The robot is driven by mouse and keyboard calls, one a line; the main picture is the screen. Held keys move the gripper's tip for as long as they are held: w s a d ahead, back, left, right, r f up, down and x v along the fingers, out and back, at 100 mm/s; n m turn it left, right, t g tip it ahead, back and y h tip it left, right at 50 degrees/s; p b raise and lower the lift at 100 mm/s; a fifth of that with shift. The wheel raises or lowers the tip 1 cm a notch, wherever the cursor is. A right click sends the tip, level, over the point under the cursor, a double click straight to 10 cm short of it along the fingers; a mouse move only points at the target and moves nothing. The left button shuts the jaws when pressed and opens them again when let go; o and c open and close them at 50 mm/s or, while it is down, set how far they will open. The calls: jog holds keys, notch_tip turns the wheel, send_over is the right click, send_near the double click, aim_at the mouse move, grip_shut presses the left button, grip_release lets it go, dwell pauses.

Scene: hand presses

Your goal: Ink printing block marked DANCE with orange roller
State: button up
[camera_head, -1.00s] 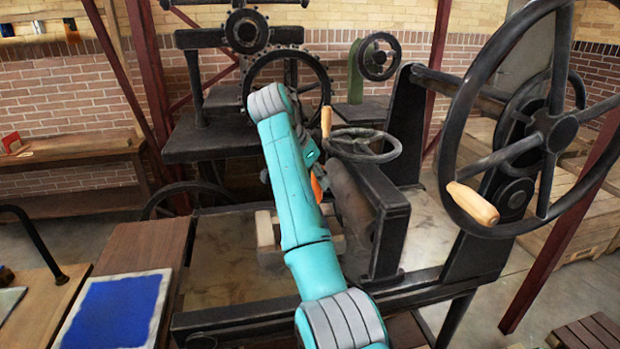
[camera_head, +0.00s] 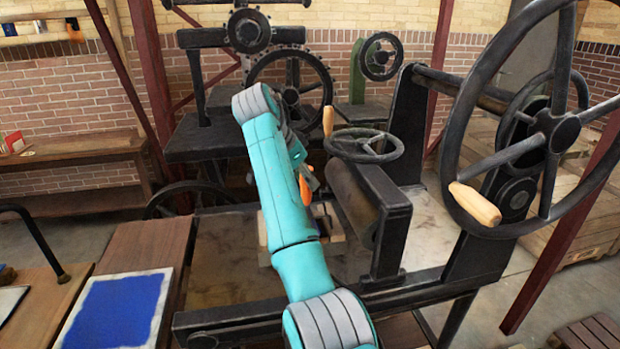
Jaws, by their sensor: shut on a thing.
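My gripper (camera_head: 309,178) is partly hidden behind my teal arm, over the press bed. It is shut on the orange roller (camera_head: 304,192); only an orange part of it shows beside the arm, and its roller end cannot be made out. Below it, pale wooden blocks (camera_head: 329,222) lie on the bed, partly covered by my arm. No lettering can be read on them, so I cannot tell which one is marked DANCE. I cannot tell whether the roller touches a block.
The press's dark cylinder (camera_head: 354,203) and its frame stand just right of the gripper, with a small handwheel (camera_head: 365,145) above. A large handwheel (camera_head: 548,139) is at right. A blue inked slab (camera_head: 113,312) lies at lower left. Bare press bed (camera_head: 225,250) shows left of my arm.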

jog(key=s+a, duration=0.1)
jog(key=a, duration=0.5)
jog(key=shift+s, duration=0.35)
dwell(0.4)
jog(key=shift+a, duration=0.1)
jog(key=shift+s, duration=0.15)
